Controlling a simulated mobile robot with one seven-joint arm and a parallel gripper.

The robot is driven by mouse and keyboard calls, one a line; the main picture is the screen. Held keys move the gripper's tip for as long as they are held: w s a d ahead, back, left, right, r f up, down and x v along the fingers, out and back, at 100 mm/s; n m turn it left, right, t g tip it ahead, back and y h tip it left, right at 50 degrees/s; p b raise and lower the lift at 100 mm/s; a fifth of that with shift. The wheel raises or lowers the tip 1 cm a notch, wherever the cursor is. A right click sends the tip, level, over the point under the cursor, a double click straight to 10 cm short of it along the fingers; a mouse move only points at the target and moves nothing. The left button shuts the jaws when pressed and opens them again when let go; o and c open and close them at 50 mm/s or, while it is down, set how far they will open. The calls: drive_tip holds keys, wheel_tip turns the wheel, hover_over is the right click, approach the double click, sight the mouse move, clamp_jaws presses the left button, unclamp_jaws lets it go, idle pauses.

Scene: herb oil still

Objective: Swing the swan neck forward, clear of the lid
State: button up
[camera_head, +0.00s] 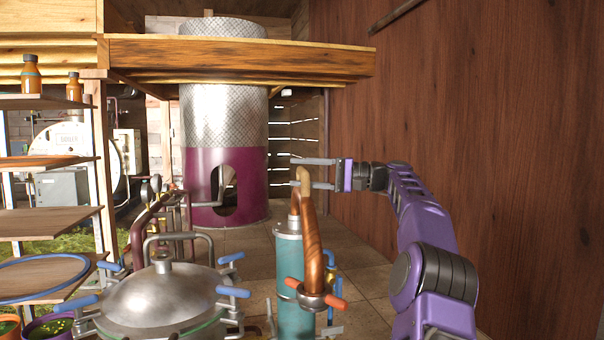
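The copper swan neck (311,240) rises from the top of a teal cylinder (289,262), bends over and comes down on the near side to a flange with orange-red handles (313,298). The domed silver lid (160,297) sits on the pot to the left, with an arched grey handle on top and blue clamp grips round its rim. In this view the neck's flanged end is right of the lid, with a gap between. My gripper (296,172) is open, reaching in from the right. Its fingers are at the neck's top bend; I cannot tell whether they touch it.
Shelves (45,222) stand at the left. A brown wooden wall (480,120) closes the right side. Tiled floor (355,252) is clear between cylinder and wall.

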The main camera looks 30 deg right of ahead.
drive_tip(key=v, duration=0.7)
drive_tip(key=shift+d, duration=0.15)
drive_tip(key=shift+s, duration=0.15)
idle(0.4)
